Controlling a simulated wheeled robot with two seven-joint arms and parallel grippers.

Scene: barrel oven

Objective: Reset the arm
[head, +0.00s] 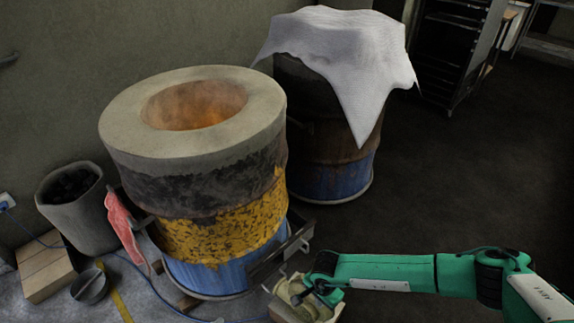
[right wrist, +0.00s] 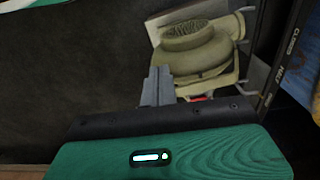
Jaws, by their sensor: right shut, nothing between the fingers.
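My right arm comes in from the lower right of the head view, green with dark joints. Its gripper (right wrist: 157,84) shows in the right wrist view with the two grey fingers together and nothing between them. In the head view the hand end is beside a beige blower-like device (head: 292,290) at the barrel oven's foot. The device also shows in the right wrist view (right wrist: 190,50), just beyond the fingertips; I cannot tell whether they touch it. The barrel oven (head: 225,225) stands upright with a glowing open top. My left gripper is not in view.
A second barrel (head: 325,180) under a white cloth (head: 340,50) stands behind the oven. A bucket of dark lumps (head: 85,215), a red cloth (head: 122,225), a wooden box (head: 48,270) and a small pan (head: 90,286) are at left. The floor (head: 470,170) at right is clear.

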